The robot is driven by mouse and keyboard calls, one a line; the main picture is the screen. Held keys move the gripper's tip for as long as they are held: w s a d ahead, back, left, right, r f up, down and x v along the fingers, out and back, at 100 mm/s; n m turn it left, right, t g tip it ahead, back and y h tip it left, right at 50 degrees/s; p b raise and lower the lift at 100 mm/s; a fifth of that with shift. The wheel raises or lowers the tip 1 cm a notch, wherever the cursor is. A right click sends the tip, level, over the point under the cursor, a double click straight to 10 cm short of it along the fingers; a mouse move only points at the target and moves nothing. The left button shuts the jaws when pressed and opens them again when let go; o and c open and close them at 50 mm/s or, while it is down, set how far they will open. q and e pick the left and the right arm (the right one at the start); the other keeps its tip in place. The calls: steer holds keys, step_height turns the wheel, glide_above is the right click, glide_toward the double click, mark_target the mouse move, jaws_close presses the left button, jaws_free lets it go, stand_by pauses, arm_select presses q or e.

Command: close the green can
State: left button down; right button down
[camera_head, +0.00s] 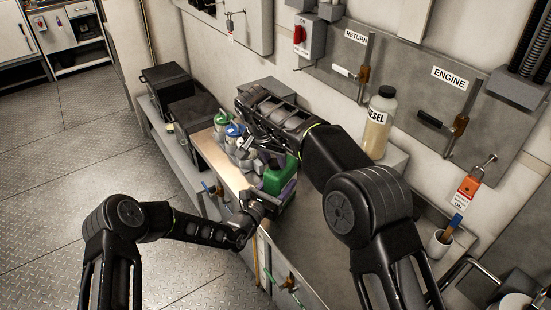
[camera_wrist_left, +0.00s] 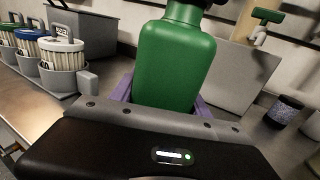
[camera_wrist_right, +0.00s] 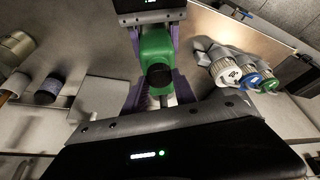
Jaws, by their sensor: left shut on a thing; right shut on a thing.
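The green can (camera_head: 277,180) stands on the worktop in the head view, partly hidden by my arms. In the left wrist view the can (camera_wrist_left: 172,62) fills the upper middle, with its black cap cut off at the top edge. My left gripper (camera_wrist_left: 165,98) is shut on the can's body, with purple fingers at both sides. In the right wrist view the can (camera_wrist_right: 157,46) shows from above, with the black cap (camera_wrist_right: 159,76) on its mouth side. My right gripper (camera_wrist_right: 159,80) has its purple fingers on either side of the cap, shut on it. Whether the cap is fully seated cannot be told.
Several capped filters in grey holders (camera_wrist_right: 226,73) stand beside the can. A diesel bottle (camera_head: 380,122) stands by the wall to the right. A cup with a brush (camera_head: 439,244) is farther right. Dark boxes (camera_head: 190,108) sit at the far end. Bare worktop (camera_head: 310,228) lies nearer.

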mark_target(274, 163)
steer(key=shift+m+h, duration=0.4)
steer(key=shift+m, duration=0.6)
steer(key=c, duration=1)
jaws_free()
steer(key=shift+r, duration=2.3)
steer(key=shift+o, duration=0.2)
